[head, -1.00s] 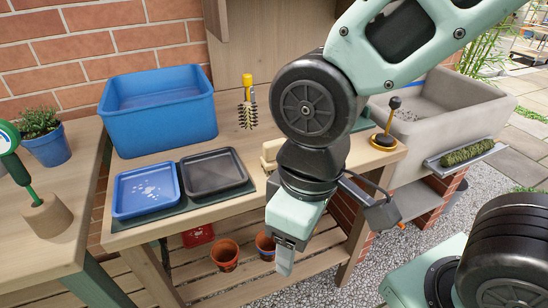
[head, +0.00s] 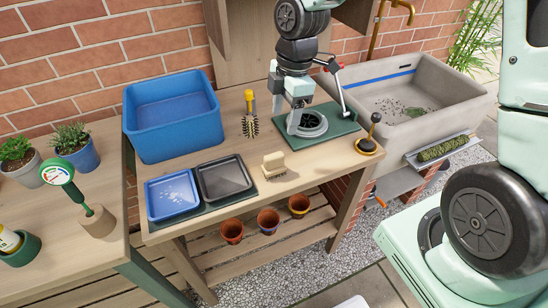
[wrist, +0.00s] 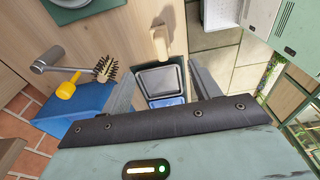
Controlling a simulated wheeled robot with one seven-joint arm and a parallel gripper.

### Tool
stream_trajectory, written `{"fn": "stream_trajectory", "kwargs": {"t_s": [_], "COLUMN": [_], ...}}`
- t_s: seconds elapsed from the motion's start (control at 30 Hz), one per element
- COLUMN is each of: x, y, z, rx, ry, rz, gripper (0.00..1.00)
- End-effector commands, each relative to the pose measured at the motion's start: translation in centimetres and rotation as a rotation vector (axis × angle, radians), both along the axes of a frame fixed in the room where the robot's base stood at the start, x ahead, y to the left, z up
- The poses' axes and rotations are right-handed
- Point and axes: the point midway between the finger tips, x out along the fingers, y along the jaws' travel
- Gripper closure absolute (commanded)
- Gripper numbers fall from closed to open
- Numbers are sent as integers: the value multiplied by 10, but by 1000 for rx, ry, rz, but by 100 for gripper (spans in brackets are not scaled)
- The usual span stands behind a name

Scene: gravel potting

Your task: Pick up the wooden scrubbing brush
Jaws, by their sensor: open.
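The wooden scrubbing brush (head: 273,163) is a small pale block with light bristles. It stands on the potting bench just right of the black tray. In the wrist view the brush (wrist: 160,40) shows beyond the fingers, near the top middle. My gripper (head: 296,120) is over the green mat, behind and to the right of the brush and apart from it. In the wrist view the two grey fingers of my gripper (wrist: 168,75) stand wide apart with nothing held between them. Part of the gripper is hard to make out against the dark ring on the mat.
A blue tray (head: 172,211) and a black tray (head: 245,185) lie left of the brush. A blue tub (head: 172,140) and a yellow-handled bristle brush (head: 250,126) stand behind. A black-knobbed tool (head: 367,145) stands right. The bench (head: 310,172) is clear right of the brush.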

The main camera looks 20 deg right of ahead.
Motion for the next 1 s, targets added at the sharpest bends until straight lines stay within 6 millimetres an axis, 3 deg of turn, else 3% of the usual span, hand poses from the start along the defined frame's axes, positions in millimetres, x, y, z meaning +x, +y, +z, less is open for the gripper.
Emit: {"fn": "stream_trajectory", "kwargs": {"t_s": [0.43,0.77,1.0], "x": [-2,-2,-1], "y": [13,18,29], "z": [-90,-118,-148], "rx": [-1,0,-1], "ry": [7,4,6], "rz": [2,-1,0], "gripper": [38,38,38]}}
